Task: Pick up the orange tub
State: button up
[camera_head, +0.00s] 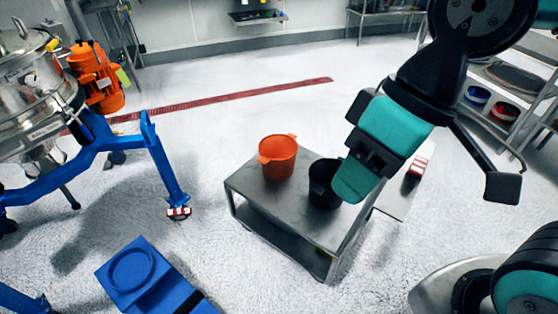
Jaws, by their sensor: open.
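The orange tub (278,158) stands upright on the left back part of a low grey metal table (258,196). It has a wide open rim and small side lugs. My gripper (432,172) is in the air at the right, with one long black finger spread out to the right. It is open and apart from the tub, with the black tub between them in the picture. The teal and black end of my arm covers part of the table's right side. The other finger is hard to make out.
A black tub (323,184) stands on the table just right of the orange tub, partly behind my arm. A steel sifter (38,92) on a blue frame (95,150) is at the left. A blue block (145,276) is at the front. Open floor lies behind the table.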

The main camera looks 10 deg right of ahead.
aim_at(278, 152)
jog(key=z, duration=0.9)
jog(key=i, duration=0.45)
jog(key=u, duration=2.15)
jog(key=i, duration=0.5)
